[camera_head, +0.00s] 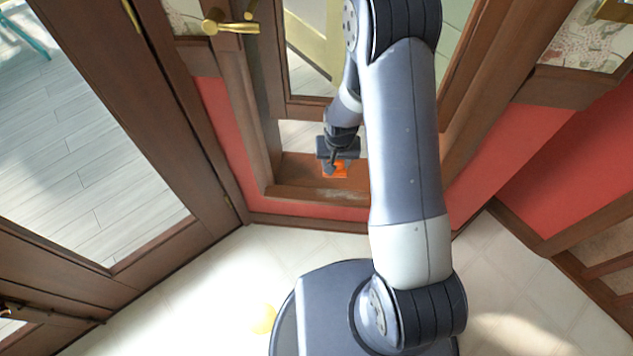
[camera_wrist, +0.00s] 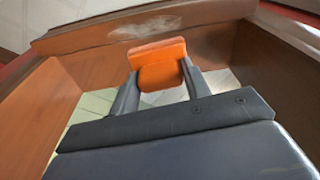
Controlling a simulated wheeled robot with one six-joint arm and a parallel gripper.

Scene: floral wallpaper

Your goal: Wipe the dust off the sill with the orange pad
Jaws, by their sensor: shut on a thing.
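My gripper (camera_head: 335,163) is shut on the orange pad (camera_head: 341,170), with a finger on each side of it in the wrist view (camera_wrist: 158,82). The pad is a small orange block and sits over the brown wooden sill (camera_head: 290,190). Whether the pad touches the sill is not clear. A pale grey dust patch (camera_head: 345,195) lies on the sill near its front edge. The dust also shows in the wrist view (camera_wrist: 150,27), just beyond the pad. My gripper hides part of the sill in the head view.
Wooden window posts (camera_head: 236,110) flank the sill. Red wall panels (camera_head: 510,150) lie below and to the right. A yellow round thing (camera_head: 263,319) lies on the pale floor.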

